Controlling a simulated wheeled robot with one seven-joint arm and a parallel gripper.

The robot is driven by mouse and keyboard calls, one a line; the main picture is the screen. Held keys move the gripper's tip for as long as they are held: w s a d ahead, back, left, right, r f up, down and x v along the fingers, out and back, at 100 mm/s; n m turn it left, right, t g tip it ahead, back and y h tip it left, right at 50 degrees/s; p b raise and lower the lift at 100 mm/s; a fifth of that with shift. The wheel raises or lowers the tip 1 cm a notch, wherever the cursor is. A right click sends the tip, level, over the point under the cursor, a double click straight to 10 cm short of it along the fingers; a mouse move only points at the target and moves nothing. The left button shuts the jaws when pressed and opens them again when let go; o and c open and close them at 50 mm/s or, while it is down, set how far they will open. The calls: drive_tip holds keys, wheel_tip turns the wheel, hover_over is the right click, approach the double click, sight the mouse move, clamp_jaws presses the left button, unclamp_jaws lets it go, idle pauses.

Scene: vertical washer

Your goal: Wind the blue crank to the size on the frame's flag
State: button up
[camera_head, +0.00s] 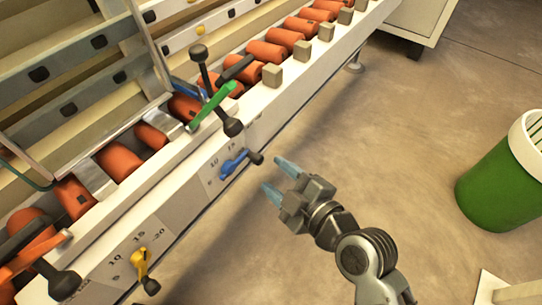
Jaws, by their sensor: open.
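The blue crank (235,163) sits on the side face of the machine's pale rail, with a dark knob (256,158) at its right end. Its arm slants up to the right. A printed scale (213,163) around it shows 10 and 15; the right part of the scale is hard to read. My gripper (273,176) is open and empty, with its pale blue fingertips to the right of the knob and pointing toward it, apart from it in the picture. I cannot make out a flag with a size on the frame.
A yellow crank (141,262) with its own scale is lower left on the same face. A green lever (212,106) and dark-knobbed rods rise above the blue crank. Orange rollers (119,161) line the rail. A green bin (503,187) stands right; floor between is clear.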

sight(260, 162)
drive_tip(key=shift+b+x, duration=0.45)
drive_tip(key=shift+x, duration=3.45)
drive_tip(key=shift+r, duration=0.1)
drive_tip(key=shift+c, duration=0.5)
drive_tip(key=shift+r, duration=0.1)
clamp_jaws()
